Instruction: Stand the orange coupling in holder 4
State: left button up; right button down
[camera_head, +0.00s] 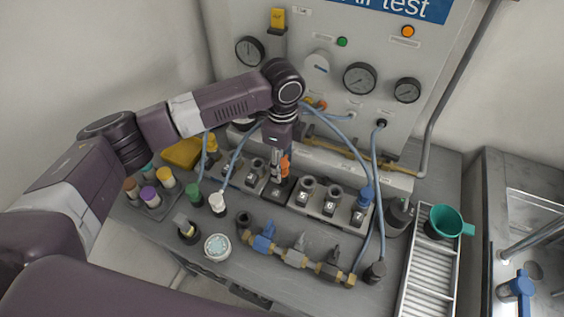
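The orange coupling (285,166) is upright at the fingertips of my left gripper (278,165), which points straight down over the holder row. One finger covers part of the coupling; whether the fingers press on it or are slightly apart cannot be told. The coupling is right above or in a dark holder position (279,190) at the right end of the left holder block; its lower end is hard to make out. The right holder block (316,209) has two empty-looking holders, and a blue coupling (363,197) in its right one. The holder numbers are too small to read surely. My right gripper is out of view.
Blue hoses (376,170) hang from the gauge panel behind and beside the holders. A valve pipe (295,258) lies in front. Coloured caps (148,195) stand at left, with a white-topped fitting (217,203) nearer. A ribbed tray (428,270) and green cup (446,222) are at right.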

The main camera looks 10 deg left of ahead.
pick_arm(q)
jog(key=shift+r, duration=0.4)
notch_tip(320, 180, up, 11)
dwell(0.9)
